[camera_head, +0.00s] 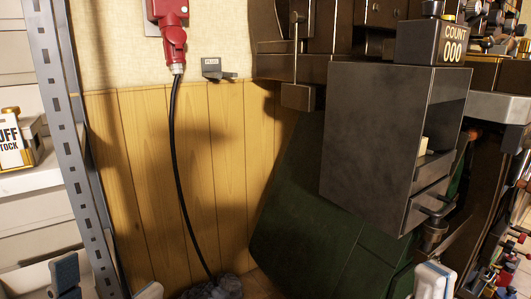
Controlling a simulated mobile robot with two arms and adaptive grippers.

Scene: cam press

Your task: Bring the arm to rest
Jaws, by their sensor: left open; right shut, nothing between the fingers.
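My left gripper (106,280) shows only by its fingertips at the bottom left edge, spread apart, with nothing visible between them. My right gripper (434,278) shows at the bottom right, below the grey metal box, with its pale fingertips close together and empty. The rest of both grippers and the arms is outside the picture. Both grippers appear apart from the machine, though the depth of the right one is hard to judge.
A dark green machine (310,230) carries the grey box (365,145) and a counter reading 000 (453,45). A black cable (176,160) hangs from a red plug (172,30). A metal rack post (70,130) stands left. Wood panelling (135,170) lies between.

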